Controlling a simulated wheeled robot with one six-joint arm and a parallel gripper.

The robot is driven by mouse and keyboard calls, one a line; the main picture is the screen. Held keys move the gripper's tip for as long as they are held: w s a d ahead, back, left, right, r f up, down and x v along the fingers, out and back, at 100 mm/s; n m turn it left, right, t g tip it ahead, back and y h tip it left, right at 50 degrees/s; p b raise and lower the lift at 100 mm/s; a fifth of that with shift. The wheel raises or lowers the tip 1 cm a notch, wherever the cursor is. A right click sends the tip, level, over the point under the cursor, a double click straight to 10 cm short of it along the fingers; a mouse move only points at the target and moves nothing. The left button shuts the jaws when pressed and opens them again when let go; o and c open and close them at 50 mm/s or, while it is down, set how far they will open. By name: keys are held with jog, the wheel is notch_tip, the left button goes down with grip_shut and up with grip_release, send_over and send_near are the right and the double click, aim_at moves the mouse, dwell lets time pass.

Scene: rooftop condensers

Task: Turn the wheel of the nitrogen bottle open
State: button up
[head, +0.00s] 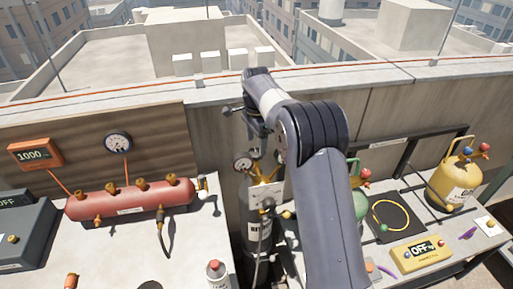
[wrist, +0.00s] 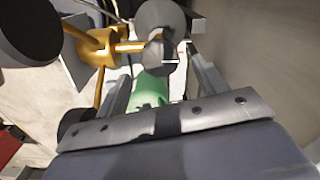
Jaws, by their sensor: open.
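The nitrogen bottle (head: 257,228) is a dark upright cylinder behind the bench gap in the head view. A round gauge (head: 243,163) and a pale plate (head: 265,195) show at its top. My gripper (head: 256,138) is above the bottle's top, partly hidden by my arm. In the wrist view my gripper (wrist: 163,70) is open, with a grey rounded part (wrist: 160,20) just beyond the fingers. I cannot tell whether this is the wheel, or whether the fingers touch it. Brass fittings (wrist: 97,47) and a dark gauge (wrist: 25,30) lie left of the fingers.
A red manifold cylinder (head: 130,200) lies on the left bench, below a wall gauge (head: 118,143). A yellow bottle (head: 452,182) and a yellow meter (head: 420,253) stand on the right bench. A green bottle (head: 360,203) is just right of my arm. A wall runs behind.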

aim_at(256, 151)
jog(key=shift+f, duration=1.7)
jog(key=c, duration=1)
